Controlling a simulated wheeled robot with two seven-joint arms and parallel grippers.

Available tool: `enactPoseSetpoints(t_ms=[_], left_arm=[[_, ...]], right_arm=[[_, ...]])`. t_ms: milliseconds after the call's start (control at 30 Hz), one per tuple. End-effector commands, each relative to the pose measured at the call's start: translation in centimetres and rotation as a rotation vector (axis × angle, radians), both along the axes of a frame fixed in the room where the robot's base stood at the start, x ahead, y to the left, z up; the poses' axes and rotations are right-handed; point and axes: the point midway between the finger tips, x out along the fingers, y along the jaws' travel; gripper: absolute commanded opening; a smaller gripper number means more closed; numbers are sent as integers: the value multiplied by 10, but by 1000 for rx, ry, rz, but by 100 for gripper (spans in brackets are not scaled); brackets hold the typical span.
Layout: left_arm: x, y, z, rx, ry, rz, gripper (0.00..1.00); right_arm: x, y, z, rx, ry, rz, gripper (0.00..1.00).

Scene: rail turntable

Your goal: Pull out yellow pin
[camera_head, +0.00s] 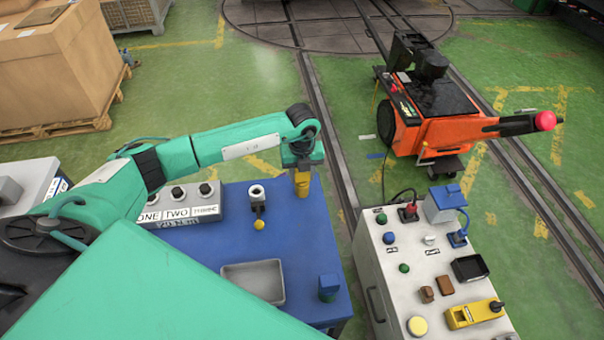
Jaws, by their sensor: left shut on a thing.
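My left gripper (302,168) points down over the far right part of the blue table (205,258). It is shut on the yellow pin (303,186), an upright yellow piece just below its fingers. More yellow shows directly under the pin, near the table's right edge; I cannot tell whether it is part of the pin or a separate holder. The gripper hides the top of the pin. My right gripper is not in view.
A grey switch box (185,208), a black fixture with a yellow ball (259,225), a grey tray (268,284) and a blue block (328,288) stand on the table. A control console (385,272) is at right; an orange cart (432,132) stands behind it.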

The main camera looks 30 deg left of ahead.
Motion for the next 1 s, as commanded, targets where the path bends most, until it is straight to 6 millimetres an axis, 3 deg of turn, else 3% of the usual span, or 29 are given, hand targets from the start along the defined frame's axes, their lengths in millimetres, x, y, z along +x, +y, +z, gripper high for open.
enactPoseSetpoints(t_ms=[567, 1000], left_arm=[[0, 0, 6, 0, -1, 0, 13], [1, 0, 25, -1, -2, 1, 13]], right_arm=[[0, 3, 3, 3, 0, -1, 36], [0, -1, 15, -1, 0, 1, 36]])
